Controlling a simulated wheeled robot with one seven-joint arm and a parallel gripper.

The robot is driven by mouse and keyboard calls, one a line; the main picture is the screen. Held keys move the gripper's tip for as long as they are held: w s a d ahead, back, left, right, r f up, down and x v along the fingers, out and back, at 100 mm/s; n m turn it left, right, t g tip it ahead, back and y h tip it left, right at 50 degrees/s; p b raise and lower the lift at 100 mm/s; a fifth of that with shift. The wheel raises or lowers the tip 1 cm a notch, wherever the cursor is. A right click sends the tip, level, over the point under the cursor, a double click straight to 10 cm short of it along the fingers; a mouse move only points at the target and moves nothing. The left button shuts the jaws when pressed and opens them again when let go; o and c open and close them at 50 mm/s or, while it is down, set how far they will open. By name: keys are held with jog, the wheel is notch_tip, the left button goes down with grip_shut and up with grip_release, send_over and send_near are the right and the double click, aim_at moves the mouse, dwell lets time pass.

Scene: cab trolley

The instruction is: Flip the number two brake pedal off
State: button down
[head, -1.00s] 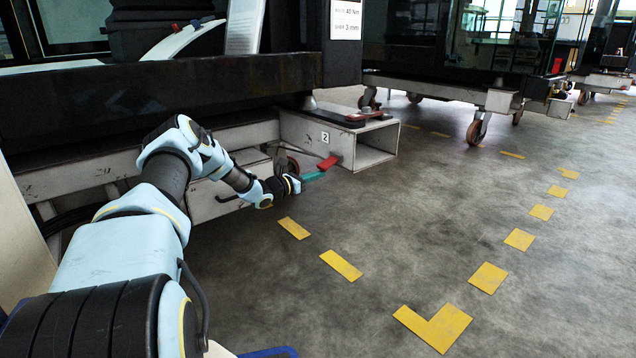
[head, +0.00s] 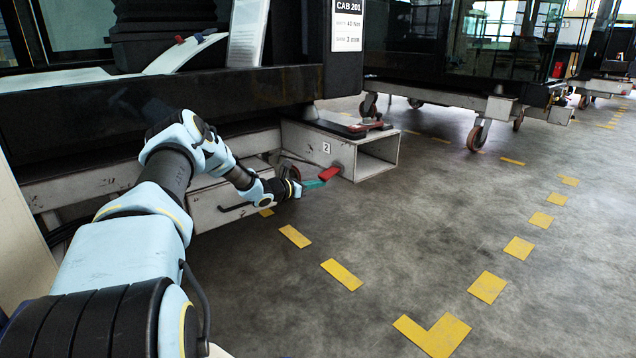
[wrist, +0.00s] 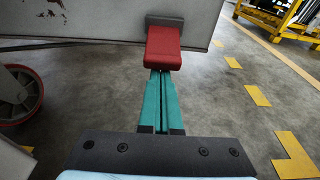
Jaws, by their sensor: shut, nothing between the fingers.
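The red brake pedal (head: 330,173) sticks out from the trolley's grey corner box, beside the label marked 2 (head: 326,147). In the wrist view the red pedal (wrist: 163,47) is at the top centre, joined to the grey frame by a dark mount. My gripper (head: 318,181) has teal fingers that are shut together, with nothing between them. In the wrist view its fingertips (wrist: 161,75) are right at the pedal's lower end and overlap it in the picture. I cannot tell whether they touch it.
A caster wheel (wrist: 18,95) with a red rim stands left of the pedal. The trolley's grey beam (head: 215,200) with a black handle runs left of my gripper. Yellow floor marks (head: 342,274) lie on open concrete to the right. Another trolley's caster (head: 478,134) stands farther back.

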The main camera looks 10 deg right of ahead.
aim_at(326, 174)
jog(key=shift+a+r+g+y+p, duration=0.1)
jog(key=shift+r+g+y+p, duration=0.3)
jog(key=shift+y+p, duration=0.5)
jog(key=r+p, duration=0.1)
jog(key=p, duration=0.1)
jog(key=r+y+p, duration=0.1)
jog(key=p, duration=0.1)
jog(key=shift+s+a+g, duration=0.15)
jog(key=shift+a+g, duration=0.05)
jog(key=shift+g, duration=0.1)
jog(key=shift+r+p, duration=0.6)
jog(key=shift+p, duration=0.65)
jog(key=shift+r+y+p, duration=0.3)
jog(key=shift+r+p, duration=0.1)
jog(key=shift+p, duration=0.1)
jog(key=shift+d+r+y+p, duration=0.1)
jog(key=shift+r+y+p, duration=0.1)
jog(key=shift+y+p, duration=0.15)
jog(key=shift+g+p, duration=0.3)
jog(key=shift+r+p, duration=0.2)
jog(key=shift+p, duration=0.1)
jog(key=shift+r, duration=0.15)
